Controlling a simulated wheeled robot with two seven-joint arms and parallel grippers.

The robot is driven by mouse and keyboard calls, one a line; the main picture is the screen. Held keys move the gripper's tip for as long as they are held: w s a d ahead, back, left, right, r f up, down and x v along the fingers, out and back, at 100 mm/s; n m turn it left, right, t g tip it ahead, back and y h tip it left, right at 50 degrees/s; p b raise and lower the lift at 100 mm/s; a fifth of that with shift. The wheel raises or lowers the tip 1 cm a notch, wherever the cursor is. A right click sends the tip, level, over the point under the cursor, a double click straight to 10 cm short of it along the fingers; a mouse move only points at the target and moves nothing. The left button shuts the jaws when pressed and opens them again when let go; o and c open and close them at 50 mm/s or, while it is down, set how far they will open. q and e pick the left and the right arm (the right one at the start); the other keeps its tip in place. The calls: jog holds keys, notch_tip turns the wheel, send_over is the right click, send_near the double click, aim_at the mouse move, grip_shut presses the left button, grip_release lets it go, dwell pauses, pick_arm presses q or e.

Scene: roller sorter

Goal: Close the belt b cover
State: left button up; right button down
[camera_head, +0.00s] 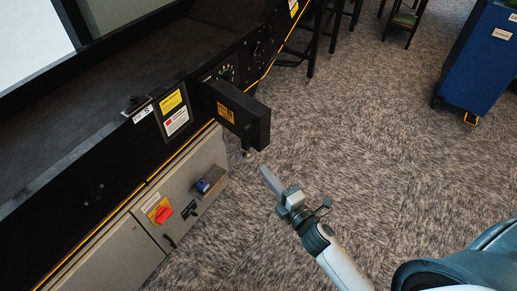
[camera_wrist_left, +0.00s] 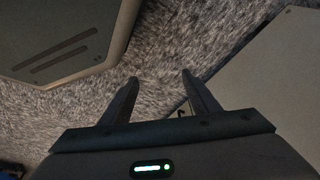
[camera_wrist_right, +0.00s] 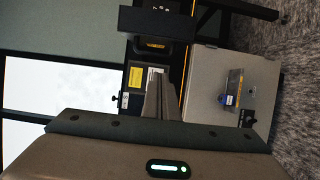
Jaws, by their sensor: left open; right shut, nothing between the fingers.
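The belt b cover looks to be the black, box-like flap (camera_head: 238,112) with a yellow label, standing out from the side of the black conveyor in the head view. It is swung open, and a panel with green lights (camera_head: 226,73) shows behind it. In the right wrist view the black flap (camera_wrist_right: 155,22) is at the top. My right gripper (camera_head: 266,172) is shut and empty, over the floor below and right of the flap, apart from it. My left gripper (camera_wrist_left: 160,76) is open and empty in the left wrist view, over carpet; it is not in the head view.
A grey cabinet (camera_head: 205,160) with a red rotary switch (camera_head: 160,213) and a blue-topped part (camera_head: 202,185) is under the conveyor. A blue bin (camera_head: 478,60) stands at upper right. The carpet (camera_head: 370,130) between is clear.

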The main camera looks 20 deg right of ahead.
aim_at(260, 146)
pick_arm(q)
jog(key=shift+s+a+f+p, duration=0.1)
jog(key=shift+s+f+p, duration=0.1)
jog(key=shift+f, duration=0.4)
jog(key=shift+s+a+f+p, duration=0.1)
jog(key=shift+f+p, duration=0.15)
jog(key=shift+f, duration=0.3)
jog(key=shift+s+f+p, duration=0.1)
jog(key=shift+f+p, duration=0.1)
jog(key=shift+f, duration=0.4)
pick_arm(e)
jog(key=shift+w+d, duration=0.2)
jog(key=shift+w, duration=1.75)
jog(key=shift+w+d, duration=0.15)
jog(key=shift+w, duration=1.75)
jog(key=shift+w+d, duration=0.2)
jog(key=shift+w, duration=1.75)
jog(key=shift+d, duration=0.2)
